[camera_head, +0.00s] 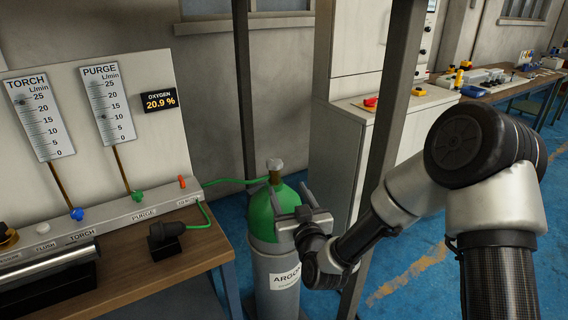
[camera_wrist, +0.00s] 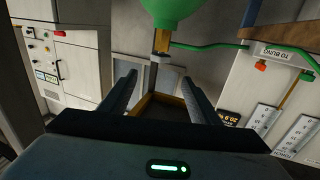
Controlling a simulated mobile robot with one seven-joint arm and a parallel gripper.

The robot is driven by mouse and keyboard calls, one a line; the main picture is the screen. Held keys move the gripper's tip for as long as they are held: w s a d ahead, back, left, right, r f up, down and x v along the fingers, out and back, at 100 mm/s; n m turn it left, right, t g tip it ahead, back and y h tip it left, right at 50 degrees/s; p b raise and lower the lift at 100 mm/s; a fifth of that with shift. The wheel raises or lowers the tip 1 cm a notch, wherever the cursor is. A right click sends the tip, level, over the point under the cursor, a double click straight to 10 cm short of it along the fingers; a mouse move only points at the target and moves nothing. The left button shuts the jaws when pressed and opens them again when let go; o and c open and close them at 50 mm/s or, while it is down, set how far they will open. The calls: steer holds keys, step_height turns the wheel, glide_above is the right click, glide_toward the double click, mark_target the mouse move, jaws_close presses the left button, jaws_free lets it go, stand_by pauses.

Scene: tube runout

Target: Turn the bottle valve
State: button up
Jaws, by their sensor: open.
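The argon bottle (camera_head: 275,268) stands on the floor beside the workbench, with a grey body and a green shoulder. Its valve (camera_head: 274,170) is on top: a brass stem with a pale grey-green knob. In the wrist view, which appears upside down, the bottle's green shoulder (camera_wrist: 172,10) is at the top edge, and the valve knob (camera_wrist: 160,58) hangs below it. My gripper (camera_head: 290,212) is open and empty in front of the bottle's shoulder, lower in the head picture than the valve. In the wrist view, the knob appears just above the gap between my fingertips (camera_wrist: 158,80), apart from them.
A green hose (camera_head: 222,181) runs from the valve area to the bench panel. The workbench (camera_head: 178,268) with two flow meters and an oxygen display (camera_head: 160,97) is at left. A dark post (camera_head: 385,120) and a grey cabinet (camera_head: 335,150) stand behind, close to my arm.

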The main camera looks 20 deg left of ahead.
mark_target(275, 160)
steer(key=b+x, duration=0.1)
steer(key=x, duration=1.6)
steer(key=shift+r+b, duration=0.15)
steer(key=shift+b, duration=0.2)
steer(key=c, duration=1.1)
steer(key=shift+o, duration=0.2)
steer(key=shift+a+h, duration=0.1)
steer(key=shift+h, duration=0.2)
steer(key=shift+s+m+t+h+b, duration=0.1)
steer(key=shift+m+t+h+b, duration=0.4)
steer(key=shift+m+t+h, duration=0.7)
steer(key=shift+m+h, duration=0.5)
steer(key=shift+h, duration=0.4)
steer(key=shift+d, duration=0.25)
steer(key=o, duration=1.1)
steer(key=shift+c, duration=0.2)
